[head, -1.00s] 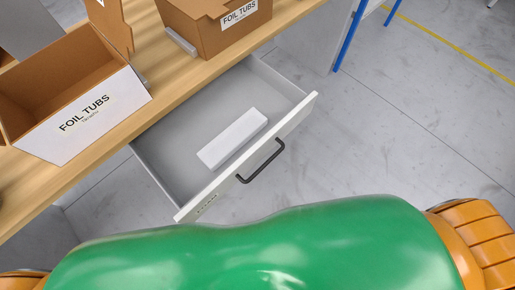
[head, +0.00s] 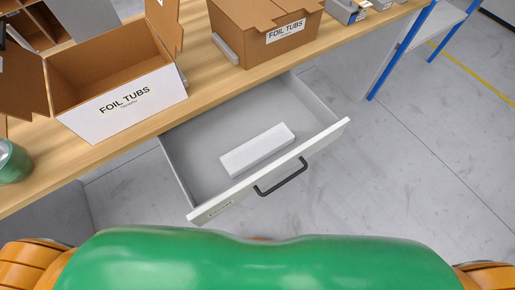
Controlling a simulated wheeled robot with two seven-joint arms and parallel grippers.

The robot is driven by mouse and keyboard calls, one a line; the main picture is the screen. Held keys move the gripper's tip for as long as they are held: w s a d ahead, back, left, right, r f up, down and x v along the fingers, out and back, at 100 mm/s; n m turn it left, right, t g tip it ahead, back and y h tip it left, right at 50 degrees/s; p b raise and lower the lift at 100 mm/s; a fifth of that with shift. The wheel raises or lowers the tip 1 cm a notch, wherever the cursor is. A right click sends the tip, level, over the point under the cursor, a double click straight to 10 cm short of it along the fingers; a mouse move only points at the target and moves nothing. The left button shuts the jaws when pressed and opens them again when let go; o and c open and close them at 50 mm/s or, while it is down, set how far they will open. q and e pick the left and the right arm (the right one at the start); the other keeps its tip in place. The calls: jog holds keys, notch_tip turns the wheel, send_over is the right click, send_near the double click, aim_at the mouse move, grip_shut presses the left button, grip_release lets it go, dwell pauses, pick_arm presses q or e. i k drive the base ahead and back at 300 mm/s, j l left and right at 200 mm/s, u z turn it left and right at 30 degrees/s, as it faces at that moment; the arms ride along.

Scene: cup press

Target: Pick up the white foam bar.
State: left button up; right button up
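The white foam bar (head: 257,150) lies flat in the open drawer (head: 215,135) under the wooden table. It sits near the drawer's front wall, and its whole top face shows. The drawer's front panel has a dark handle (head: 281,176). Neither gripper shows in the head view; only my green torso and orange shoulder parts show along the bottom.
On the wooden table (head: 200,80) stand an open cardboard box marked FOIL TUBS (head: 120,103), a second FOIL TUBS box (head: 268,42) and a green round object (head: 12,162) at the left. Grey floor (head: 400,180) lies clear right of the drawer.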

aim_at(240, 159)
jog(key=i+l+u, duration=0.15)
jog(key=l+u, duration=0.3)
jog(key=l, duration=0.15)
jog(key=l+u, duration=0.95)
jog(key=l, duration=0.3)
jog(key=k+l+u, duration=0.25)
jog(key=l+u, duration=0.2)
jog(key=l, duration=0.1)
